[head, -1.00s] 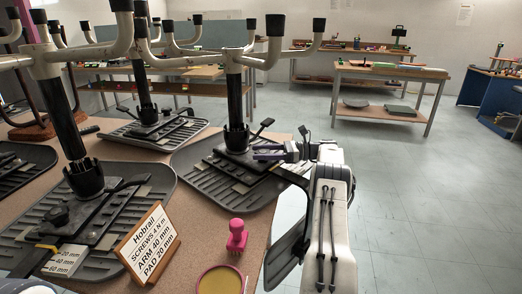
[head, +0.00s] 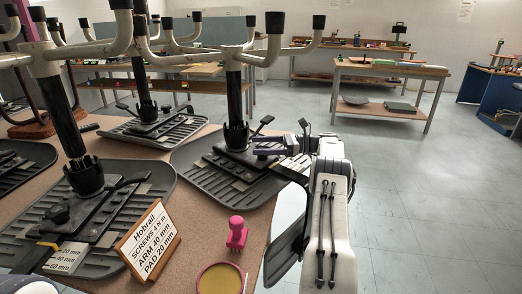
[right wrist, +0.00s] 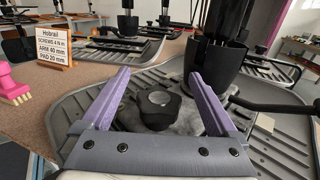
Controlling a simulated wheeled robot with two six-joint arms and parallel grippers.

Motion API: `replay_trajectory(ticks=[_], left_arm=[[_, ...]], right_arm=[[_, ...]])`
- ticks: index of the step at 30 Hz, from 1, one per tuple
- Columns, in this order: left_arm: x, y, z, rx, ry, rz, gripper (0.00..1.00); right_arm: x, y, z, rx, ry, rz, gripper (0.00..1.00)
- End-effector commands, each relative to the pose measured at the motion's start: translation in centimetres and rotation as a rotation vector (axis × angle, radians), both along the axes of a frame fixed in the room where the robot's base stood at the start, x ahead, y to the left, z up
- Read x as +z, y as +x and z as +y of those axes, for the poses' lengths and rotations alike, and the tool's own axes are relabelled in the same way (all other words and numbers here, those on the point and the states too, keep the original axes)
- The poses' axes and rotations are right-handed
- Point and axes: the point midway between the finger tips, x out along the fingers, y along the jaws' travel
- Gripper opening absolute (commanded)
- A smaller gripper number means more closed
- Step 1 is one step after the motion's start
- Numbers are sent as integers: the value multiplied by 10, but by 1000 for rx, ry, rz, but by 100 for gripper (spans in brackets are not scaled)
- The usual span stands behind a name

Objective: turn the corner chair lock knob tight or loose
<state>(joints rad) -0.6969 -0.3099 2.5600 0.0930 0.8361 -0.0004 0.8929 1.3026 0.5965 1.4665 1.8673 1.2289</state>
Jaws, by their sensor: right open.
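The corner chair stands upside down on its ribbed seat (head: 215,172) at the table's right corner, its post (head: 235,95) pointing up. Its black lobed lock knob (right wrist: 158,105) sits on the dark plate under the seat, seen in the right wrist view. My right gripper (head: 259,145) is beside the post base in the head view. In the right wrist view its purple fingers (right wrist: 158,73) are open, one on each side of the knob, with gaps showing; neither visibly presses on it. In the head view I cannot make out the knob.
A black lever (right wrist: 275,107) sticks out right of the post socket (right wrist: 213,70). A sign (head: 147,241), a pink brush (head: 237,233) and a round yellow dish (head: 220,280) lie near the front edge. More upturned chairs stand left. The floor at right is clear.

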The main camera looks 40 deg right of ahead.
Motion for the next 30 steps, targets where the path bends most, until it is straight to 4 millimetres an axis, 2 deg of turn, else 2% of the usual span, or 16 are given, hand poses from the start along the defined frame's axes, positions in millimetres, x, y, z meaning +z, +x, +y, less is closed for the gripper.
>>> replay_trajectory(ticks=[3, 13, 15, 18, 30], left_arm=[[7, 0, 0, 0, 0, 0, 50], [15, 0, 0, 0, 0, 0, 50], [35, 0, 0, 0, 0, 0, 50], [52, 0, 0, 0, 0, 0, 50], [116, 0, 0, 0, 0, 0, 50]], right_arm=[[30, -1, 0, 1, -4, -2, 95], [69, -67, -36, -4, -1, -1, 95], [82, -75, -40, -1, 2, 1, 95], [88, -85, -45, -1, 4, 2, 95], [94, -93, -53, -2, 1, 3, 95]])
